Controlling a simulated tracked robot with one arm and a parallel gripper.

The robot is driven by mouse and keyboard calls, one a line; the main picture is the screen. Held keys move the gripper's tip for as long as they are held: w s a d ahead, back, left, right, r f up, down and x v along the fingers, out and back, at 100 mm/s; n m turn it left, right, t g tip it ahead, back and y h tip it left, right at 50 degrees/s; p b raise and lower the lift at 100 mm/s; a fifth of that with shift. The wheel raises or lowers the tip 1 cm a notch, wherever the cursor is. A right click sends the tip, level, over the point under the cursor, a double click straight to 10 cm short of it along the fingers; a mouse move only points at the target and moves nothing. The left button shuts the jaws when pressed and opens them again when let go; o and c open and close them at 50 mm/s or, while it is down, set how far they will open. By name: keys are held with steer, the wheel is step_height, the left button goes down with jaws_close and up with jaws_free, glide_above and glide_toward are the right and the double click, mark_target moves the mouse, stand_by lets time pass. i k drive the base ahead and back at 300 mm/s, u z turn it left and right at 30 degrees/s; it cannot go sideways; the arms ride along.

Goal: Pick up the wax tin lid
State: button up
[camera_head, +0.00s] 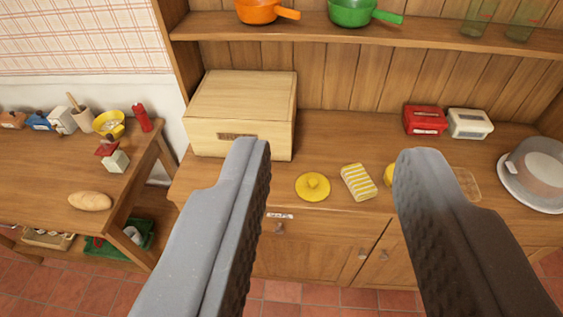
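A round yellow lid with a small knob on top (313,187) lies on the wooden cabinet top, near its front edge; I take it for the wax tin lid. My gripper (334,158) is open and empty, its two grey fingers wide apart in the foreground. The lid shows in the gap between the fingers, nearer the left one. The gripper does not touch it. A yellow thing (389,175) further right is mostly hidden behind the right finger, so I cannot tell its shape.
A yellow-and-white striped block (358,182) lies just right of the lid. A wooden bread box (240,110) stands behind left. Red (425,120) and white (469,123) tins and a grey pot (540,170) stand right. A shelf (380,34) with pans runs above. A side table (50,180) stands left.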

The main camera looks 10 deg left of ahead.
mark_target(311, 186)
steer(key=z, duration=0.05)
steer(key=i, duration=1.05)
steer(key=z, duration=0.5)
